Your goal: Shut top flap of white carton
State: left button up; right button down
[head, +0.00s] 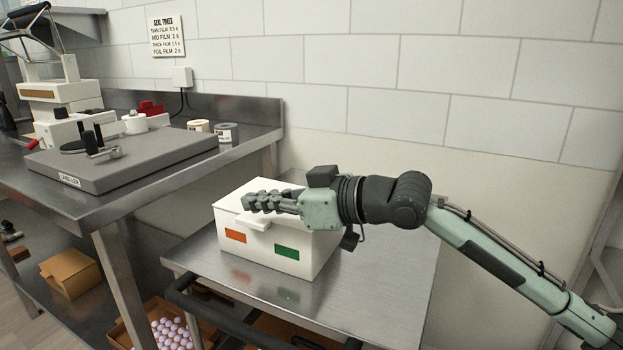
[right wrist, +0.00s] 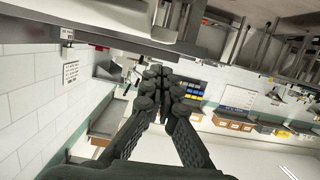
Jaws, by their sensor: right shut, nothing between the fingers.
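The white carton (head: 262,258) stands on a low steel table, with an orange and a green patch on its front. Its top flap (head: 237,190) lies about flat over the box, with a small tab (head: 257,222) at the front edge. I see no clear gap under the flap, but my gripper hides part of it. My right gripper (head: 247,202) reaches in from the right, low over the flap, fingers together and empty; I cannot tell whether it touches. Its closed fingers also show in the right wrist view (right wrist: 160,84). My left gripper is not in view.
The steel table (head: 375,300) is bare right of the carton. A dark rail (head: 235,318) runs along the front. A tiled wall stands behind.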

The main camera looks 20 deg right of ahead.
jog(key=shift+s+d+r+p, duration=0.2)
jog(key=shift+r+p, duration=0.35)
jog(key=shift+r, duration=0.15)
pick_arm(q)
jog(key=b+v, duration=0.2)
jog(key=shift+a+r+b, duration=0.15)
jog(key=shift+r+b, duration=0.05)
jog(key=shift+b, duration=0.2)
pick_arm(e)
jog(key=v, duration=0.9)
jog(key=shift+s, duration=0.15)
jog(key=shift+r, duration=0.1)
